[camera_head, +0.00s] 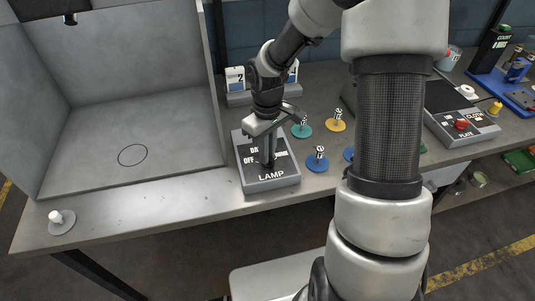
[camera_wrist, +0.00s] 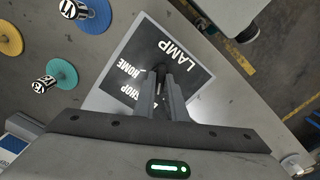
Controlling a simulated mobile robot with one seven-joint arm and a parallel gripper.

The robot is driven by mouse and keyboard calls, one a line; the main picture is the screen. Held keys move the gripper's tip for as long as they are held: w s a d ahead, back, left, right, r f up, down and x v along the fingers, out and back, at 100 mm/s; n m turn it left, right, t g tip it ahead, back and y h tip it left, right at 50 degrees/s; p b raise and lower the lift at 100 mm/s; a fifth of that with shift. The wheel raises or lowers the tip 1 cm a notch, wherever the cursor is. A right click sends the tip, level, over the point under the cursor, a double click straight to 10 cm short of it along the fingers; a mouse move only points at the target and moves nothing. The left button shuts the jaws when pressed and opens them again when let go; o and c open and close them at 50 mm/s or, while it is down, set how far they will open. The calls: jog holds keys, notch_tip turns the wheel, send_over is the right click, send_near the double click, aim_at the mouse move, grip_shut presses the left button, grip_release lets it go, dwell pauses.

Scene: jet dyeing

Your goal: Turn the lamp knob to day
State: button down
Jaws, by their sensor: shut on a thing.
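The lamp control box (camera_head: 283,178) stands on the bench near its front edge, with a dark top plate lettered LAMP, OFF and other positions partly hidden by my gripper. My gripper (camera_head: 267,163) points down over the box, with its fingers closed together on the knob at the plate's middle. In the wrist view the fingers (camera_wrist: 161,92) reach to the dark lamp knob (camera_wrist: 160,70), of which only a small part shows. The plate (camera_wrist: 180,50) there reads LAMP, HOME and SHOP; the day label and the knob's pointer direction cannot be made out.
A grey open booth (camera_head: 130,110) with a circle marked on its floor stands to the left. Coloured discs with small labelled vials, such as a blue one (camera_head: 317,165), lie right of the box. A white knob on a round base (camera_head: 60,219) sits at the front left.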

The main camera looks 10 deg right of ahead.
jog(key=shift+m, duration=0.7)
jog(key=shift+b, duration=0.3)
jog(key=c, duration=1.8)
grip_release()
notch_tip(320, 180, up, 18)
jog(key=p, duration=0.1)
jog(key=shift+f, duration=0.25)
